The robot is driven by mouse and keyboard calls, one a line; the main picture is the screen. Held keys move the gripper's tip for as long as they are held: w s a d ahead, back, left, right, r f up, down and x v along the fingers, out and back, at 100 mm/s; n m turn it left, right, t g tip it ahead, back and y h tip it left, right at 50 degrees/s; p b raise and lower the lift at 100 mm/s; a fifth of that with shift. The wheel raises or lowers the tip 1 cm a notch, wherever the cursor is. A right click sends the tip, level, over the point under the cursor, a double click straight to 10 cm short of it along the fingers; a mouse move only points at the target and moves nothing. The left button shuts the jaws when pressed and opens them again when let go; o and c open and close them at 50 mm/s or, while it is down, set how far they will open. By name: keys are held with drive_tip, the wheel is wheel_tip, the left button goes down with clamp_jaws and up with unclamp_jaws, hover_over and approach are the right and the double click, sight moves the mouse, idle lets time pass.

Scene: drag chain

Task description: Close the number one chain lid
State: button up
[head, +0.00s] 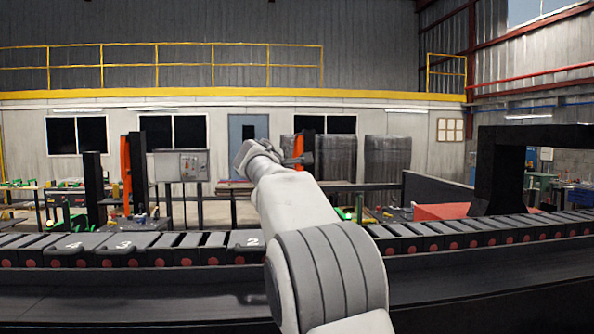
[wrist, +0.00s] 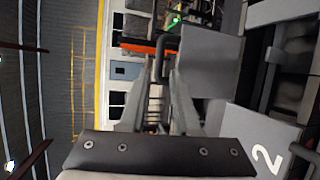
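In the wrist view, which is turned sideways, my gripper (wrist: 163,78) has its two fingers apart. A dark bar-shaped handle (wrist: 165,46) shows at the fingertips, beside a plain grey panel (wrist: 210,62). I cannot tell whether the fingers touch the handle. No number one is visible on this panel or elsewhere. The grey lid marked 2 (wrist: 262,140) lies at lower right, and it also shows on the chain in the head view (head: 246,241). In the head view my arm covers the chain just right of lid 2.
The drag chain (head: 440,240) runs across the whole head view, with lids marked 3 (head: 125,243) and 4 (head: 75,244) lying flat at left. A dark rail (head: 480,285) runs in front. A black arch (head: 490,165) stands over the chain at right.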

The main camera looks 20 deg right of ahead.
drive_tip(key=shift+p+x, duration=1.8)
drive_tip(key=shift+x, duration=2.45)
clamp_jaws()
